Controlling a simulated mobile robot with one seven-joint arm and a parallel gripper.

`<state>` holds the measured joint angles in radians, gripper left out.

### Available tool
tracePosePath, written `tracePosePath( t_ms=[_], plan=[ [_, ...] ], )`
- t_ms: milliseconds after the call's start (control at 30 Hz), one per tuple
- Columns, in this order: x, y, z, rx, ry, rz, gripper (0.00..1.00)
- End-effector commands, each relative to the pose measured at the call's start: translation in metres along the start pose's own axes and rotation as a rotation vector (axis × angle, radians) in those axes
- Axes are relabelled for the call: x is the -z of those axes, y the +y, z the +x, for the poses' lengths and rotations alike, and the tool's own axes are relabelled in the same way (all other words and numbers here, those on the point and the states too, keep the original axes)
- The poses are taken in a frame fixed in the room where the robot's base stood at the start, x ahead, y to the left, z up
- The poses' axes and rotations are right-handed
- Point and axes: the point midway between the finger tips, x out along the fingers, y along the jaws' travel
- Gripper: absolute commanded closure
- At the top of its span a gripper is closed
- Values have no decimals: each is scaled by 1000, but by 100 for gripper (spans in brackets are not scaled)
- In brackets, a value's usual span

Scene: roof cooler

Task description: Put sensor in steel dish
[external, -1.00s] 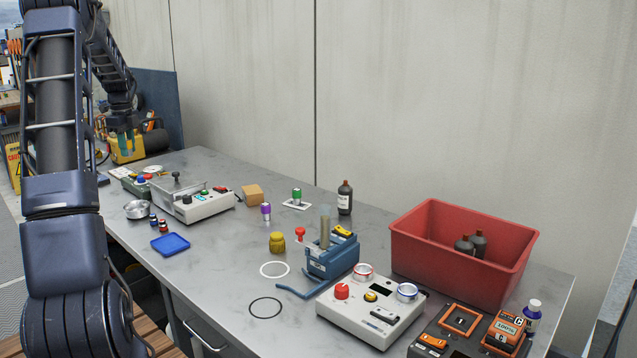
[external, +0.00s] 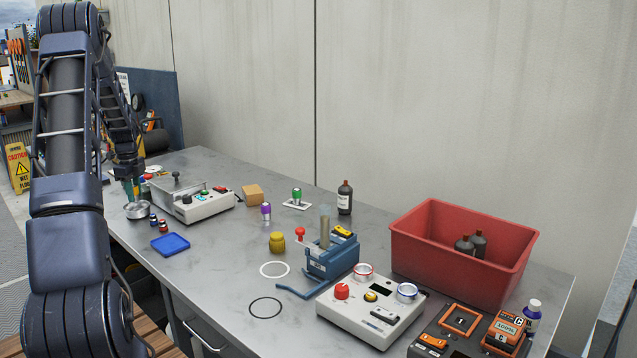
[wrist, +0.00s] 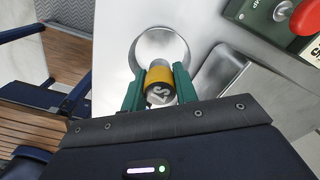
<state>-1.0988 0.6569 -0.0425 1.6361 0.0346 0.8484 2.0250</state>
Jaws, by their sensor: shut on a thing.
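The steel dish (external: 138,211) is a small round silver dish at the left end of the grey bench, near its front edge. In the wrist view the dish (wrist: 150,38) lies just past my fingertips. My gripper (wrist: 160,84) has green fingers shut on the sensor (wrist: 160,88), a short cylinder with a yellow-orange band, a dark printed part and a metallic tip. The sensor overlaps the near part of the dish in this view; I cannot tell its height above it. In the external view my gripper (external: 131,190) is over or beside the dish, and the sensor is too small to make out.
A white-topped device (external: 195,204) stands right of the dish. A red bin (external: 460,250) is far right.

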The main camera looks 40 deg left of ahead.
Motion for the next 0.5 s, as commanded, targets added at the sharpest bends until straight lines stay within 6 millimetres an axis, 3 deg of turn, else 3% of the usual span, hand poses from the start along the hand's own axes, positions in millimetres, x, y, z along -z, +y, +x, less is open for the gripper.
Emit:
tracePosePath(
  t_ms=[333,500],
  plan=[
    [0,1,38,-2,1,0,95],
    [0,0,42,1,0,0,95]
  ],
)
